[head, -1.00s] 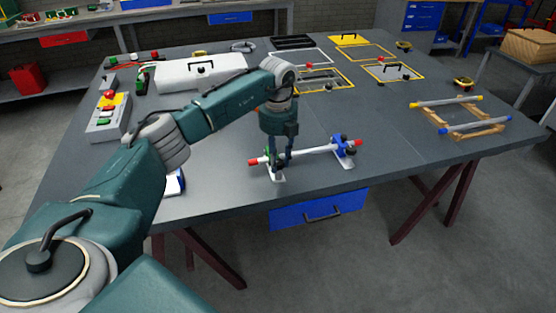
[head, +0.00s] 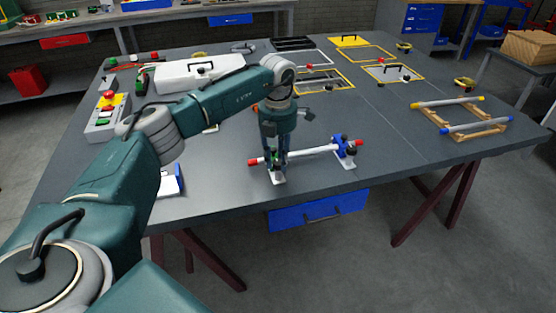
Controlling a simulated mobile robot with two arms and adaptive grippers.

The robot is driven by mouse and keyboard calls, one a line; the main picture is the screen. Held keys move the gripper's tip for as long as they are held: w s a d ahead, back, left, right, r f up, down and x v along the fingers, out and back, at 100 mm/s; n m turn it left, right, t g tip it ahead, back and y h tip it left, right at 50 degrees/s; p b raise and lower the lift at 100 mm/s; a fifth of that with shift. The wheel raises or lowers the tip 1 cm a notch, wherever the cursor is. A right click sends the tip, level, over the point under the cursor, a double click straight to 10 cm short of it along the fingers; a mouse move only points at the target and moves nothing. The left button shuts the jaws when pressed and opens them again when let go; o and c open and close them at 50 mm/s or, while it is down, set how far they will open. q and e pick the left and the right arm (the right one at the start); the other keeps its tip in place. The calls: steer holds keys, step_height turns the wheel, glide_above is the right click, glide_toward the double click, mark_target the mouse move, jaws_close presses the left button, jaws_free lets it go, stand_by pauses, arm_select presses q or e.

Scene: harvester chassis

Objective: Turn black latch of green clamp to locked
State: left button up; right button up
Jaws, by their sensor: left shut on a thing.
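The green clamp (head: 269,154) stands near the table's front edge and holds the left part of a white rod with red ends (head: 312,151). A blue clamp (head: 345,151) holds the rod's right part. My left gripper (head: 276,155) reaches down from above onto the green clamp, its fingers shut on the small black latch (head: 276,161). The fingers hide much of the clamp and latch, so the latch's exact angle cannot be told. My right gripper is out of the picture.
A white case (head: 200,72) and a grey control box with a red button (head: 106,115) lie at the left. A wooden rack (head: 465,121) with yellow-ended and blue-ended rods stands at the right. Yellow-framed panels (head: 393,72) lie at the back. The table front between clamps and rack is clear.

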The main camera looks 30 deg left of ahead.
mark_target(276, 163)
arm_select(q)
steer(key=shift+s+f+m, duration=0.2)
steer(key=shift+s+m, duration=0.05)
steer(key=shift+m, duration=0.75)
steer(key=o, duration=1.2)
steer(key=shift+c, duration=0.2)
steer(key=shift+w+r, duration=0.1)
steer(key=shift+r, duration=0.35)
step_height(276, 163, up, 12)
steer(key=shift+f, duration=0.25)
steer(key=shift+a, duration=0.1)
